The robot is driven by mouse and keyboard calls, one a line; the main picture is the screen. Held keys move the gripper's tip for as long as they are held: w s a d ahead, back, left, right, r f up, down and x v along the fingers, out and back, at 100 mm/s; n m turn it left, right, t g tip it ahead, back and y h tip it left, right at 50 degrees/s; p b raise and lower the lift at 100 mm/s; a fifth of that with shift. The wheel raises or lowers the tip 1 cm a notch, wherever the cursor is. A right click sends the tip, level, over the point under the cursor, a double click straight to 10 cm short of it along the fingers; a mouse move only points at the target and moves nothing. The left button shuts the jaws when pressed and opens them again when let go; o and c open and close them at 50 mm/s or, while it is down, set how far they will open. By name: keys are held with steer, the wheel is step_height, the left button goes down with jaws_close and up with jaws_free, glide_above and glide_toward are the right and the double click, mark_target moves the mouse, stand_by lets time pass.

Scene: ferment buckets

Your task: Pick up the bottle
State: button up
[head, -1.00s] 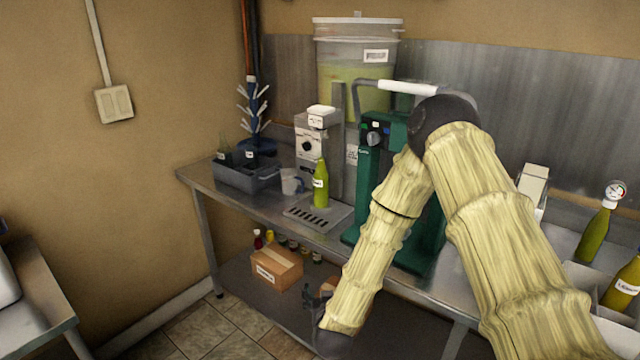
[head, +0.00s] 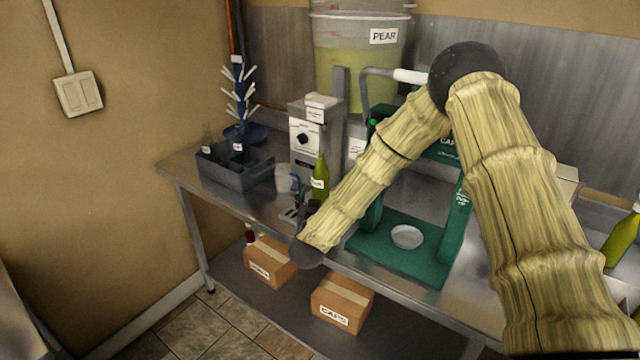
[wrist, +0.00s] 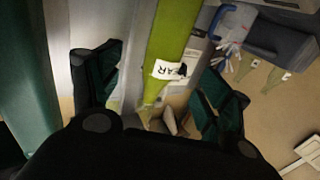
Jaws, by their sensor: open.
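The green bottle (head: 320,182) with a white label stands upright on the bench by the filler machine in the head view. My forearm hides part of its lower side. My gripper (wrist: 165,75) is open, one finger to each side of the bottle, with a gap visible on each side. I cannot tell how deep the bottle is between the fingers. In the head view my gripper (head: 292,214) is small and dark, just left of the bottle's base.
A filler machine (head: 305,140) stands behind the bottle. A clear jug (head: 286,178) and a grey crate (head: 232,170) with bottles are to its left. A green capper (head: 400,245) is to the right. Boxes (head: 342,302) sit on the lower shelf.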

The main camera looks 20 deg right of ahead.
mark_target(321, 185)
steer(key=shift+w+d+r, duration=0.3)
steer(key=shift+w+r, duration=0.25)
steer(key=shift+w, duration=0.1)
steer(key=shift+w+f+p, duration=0.2)
steer(key=shift+w+f, duration=0.1)
steer(key=shift+w, duration=0.2)
steer(key=shift+w+f+p, duration=0.15)
steer(key=shift+w+f, duration=0.15)
steer(key=shift+w, duration=0.2)
steer(key=shift+w+d, duration=0.2)
steer(key=shift+w, duration=0.05)
steer(key=shift+w+d+r+p, duration=0.25)
steer(key=shift+w+d+p, duration=0.25)
steer(key=shift+p, duration=0.3)
steer(key=x, duration=0.1)
steer(key=p+x, duration=0.1)
steer(key=x, duration=0.1)
steer(key=shift+w+a+f, duration=0.1)
steer(key=shift+f, duration=0.25)
steer(key=shift+c, duration=0.4)
steer(key=c, duration=1.4)
steer(key=shift+r, duration=0.1)
steer(key=shift+c, duration=0.4)
